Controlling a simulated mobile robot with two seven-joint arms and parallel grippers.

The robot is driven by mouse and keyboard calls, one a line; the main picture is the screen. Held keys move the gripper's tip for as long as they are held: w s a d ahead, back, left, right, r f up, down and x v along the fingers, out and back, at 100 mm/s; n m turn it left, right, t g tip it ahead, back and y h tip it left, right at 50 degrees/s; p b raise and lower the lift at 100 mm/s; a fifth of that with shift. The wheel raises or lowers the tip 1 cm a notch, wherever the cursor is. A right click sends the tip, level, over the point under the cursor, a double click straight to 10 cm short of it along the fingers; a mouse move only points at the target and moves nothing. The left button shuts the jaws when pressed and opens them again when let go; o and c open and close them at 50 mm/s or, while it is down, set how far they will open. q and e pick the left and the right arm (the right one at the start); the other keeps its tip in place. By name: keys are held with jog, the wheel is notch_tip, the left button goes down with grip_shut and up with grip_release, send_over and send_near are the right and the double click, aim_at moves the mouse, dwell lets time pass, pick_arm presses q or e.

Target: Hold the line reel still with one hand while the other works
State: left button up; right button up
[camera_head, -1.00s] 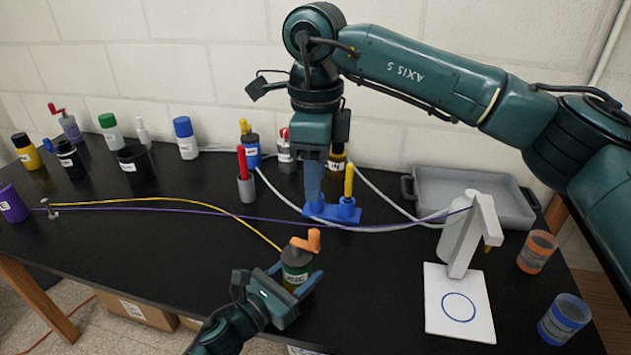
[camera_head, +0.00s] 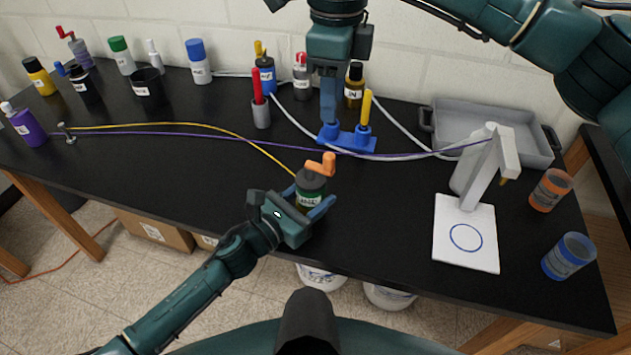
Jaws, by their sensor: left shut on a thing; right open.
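The line reel (camera_head: 311,183), a dark cylinder with a green band and an orange crank on top, stands near the table's front edge. My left gripper (camera_head: 319,207) is shut on its lower body from the front. A yellow line runs from a small metal post (camera_head: 67,132) at the left to the reel. My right gripper (camera_head: 329,112) is open, pointing down at the blue two-socket stand (camera_head: 345,139) behind the reel. A yellow-handled tool (camera_head: 366,108) stands in the right socket. Whether the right fingers touch the stand or a thing in it is hidden.
A purple line crosses the table to a grey-white stand (camera_head: 478,170) over a white card (camera_head: 465,235) with a blue circle. A grey tray (camera_head: 470,122), an orange cup (camera_head: 550,190) and a blue cup (camera_head: 568,256) are at right. Several bottles line the back. The left-centre table is mostly clear.

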aim_at(329, 154)
notch_tip(329, 154, down, 12)
jog(key=m, duration=0.5)
jog(key=shift+w+a, duration=0.1)
jog(key=shift+a, duration=0.05)
jog(key=shift+c, duration=0.4)
grip_shut()
